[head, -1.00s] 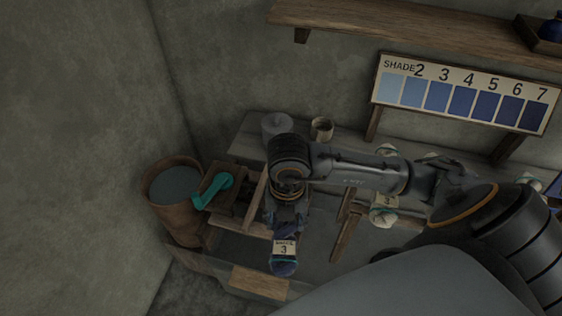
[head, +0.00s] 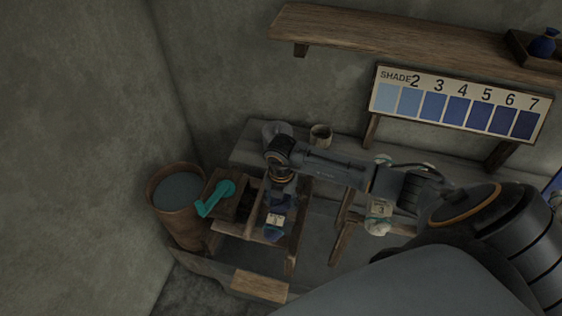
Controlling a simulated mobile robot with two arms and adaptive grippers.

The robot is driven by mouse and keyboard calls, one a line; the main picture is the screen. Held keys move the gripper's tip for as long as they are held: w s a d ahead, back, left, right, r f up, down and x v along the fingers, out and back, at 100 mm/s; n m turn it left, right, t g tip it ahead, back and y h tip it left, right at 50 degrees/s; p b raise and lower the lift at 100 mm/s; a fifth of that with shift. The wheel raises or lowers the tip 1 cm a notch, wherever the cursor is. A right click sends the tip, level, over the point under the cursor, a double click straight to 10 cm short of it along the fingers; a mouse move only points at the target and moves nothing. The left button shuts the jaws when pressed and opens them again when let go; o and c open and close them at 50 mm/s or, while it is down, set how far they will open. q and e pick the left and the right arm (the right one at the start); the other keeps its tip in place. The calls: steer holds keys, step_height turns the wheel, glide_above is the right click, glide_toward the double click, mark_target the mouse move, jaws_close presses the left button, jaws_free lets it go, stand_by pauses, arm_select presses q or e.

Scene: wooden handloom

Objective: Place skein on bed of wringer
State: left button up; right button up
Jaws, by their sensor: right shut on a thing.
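My right gripper (head: 278,205) points down and is shut on a dark blue skein (head: 272,234) with a small pale tag (head: 276,220). The skein hangs below the fingers, in front of the wooden wringer (head: 228,205) with its teal crank (head: 216,197). In the picture the skein overlaps the wooden rails beside the wringer. I cannot tell whether it touches them. The gripper and arm hide part of the wringer's right side, and its bed is hard to make out. My left gripper is not in view.
A brown bucket (head: 176,222) of dark liquid stands left of the wringer. A small pot (head: 320,134) stands on the bench behind. A pale skein tagged 3 (head: 378,226) hangs on a wooden rack to the right. A shade board (head: 458,104) and a shelf (head: 400,36) are above.

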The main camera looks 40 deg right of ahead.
mark_target(281, 206)
steer(key=shift+w+d+f, duration=0.2)
steer(key=shift+w+f, duration=0.1)
steer(key=shift+f, duration=0.1)
step_height(281, 206, down, 3)
steer(key=shift+f, duration=0.1)
steer(key=shift+f, duration=0.1)
steer(key=o, duration=1.3)
